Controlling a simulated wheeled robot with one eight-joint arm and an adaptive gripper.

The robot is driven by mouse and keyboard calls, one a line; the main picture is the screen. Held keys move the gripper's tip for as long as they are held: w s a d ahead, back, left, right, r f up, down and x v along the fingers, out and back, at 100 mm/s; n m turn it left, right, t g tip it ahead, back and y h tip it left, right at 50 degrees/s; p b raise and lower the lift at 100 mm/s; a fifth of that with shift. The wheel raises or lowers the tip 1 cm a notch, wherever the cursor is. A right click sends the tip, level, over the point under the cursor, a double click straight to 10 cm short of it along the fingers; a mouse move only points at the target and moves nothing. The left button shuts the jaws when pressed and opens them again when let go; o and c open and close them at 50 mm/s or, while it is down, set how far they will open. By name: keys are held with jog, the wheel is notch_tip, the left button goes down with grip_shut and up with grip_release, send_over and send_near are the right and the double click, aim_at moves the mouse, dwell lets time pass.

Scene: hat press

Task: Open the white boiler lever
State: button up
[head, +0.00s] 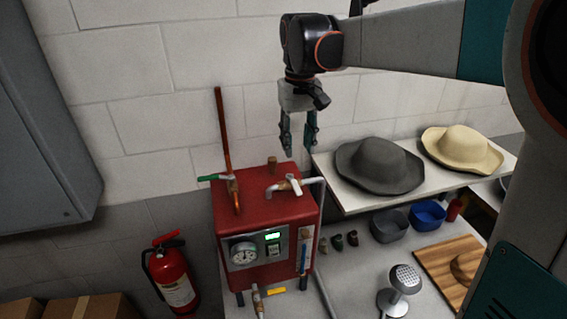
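The red boiler (265,228) stands on the worktop, with a gauge and a lit green display on its front. The white lever (293,184) sits on a pipe valve at the boiler's top right. My gripper (298,147) points down in front of the white wall and appears above the white lever in the picture. Its two fingers are apart with nothing between them. A clear gap shows between the fingertips and the lever. How far the gripper is from the lever in depth is hard to tell.
A green lever (208,178) and an upright copper pipe (224,130) are on the boiler's left. A yellow lever (277,291) is below its front. A shelf (350,203) with a grey hat (380,165) and a cream hat (461,148) is close on the right.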

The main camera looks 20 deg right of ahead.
aim_at(296, 186)
notch_tip(296, 186, down, 12)
jog(key=shift+f+p, duration=0.15)
jog(key=shift+p, duration=0.35)
grip_shut()
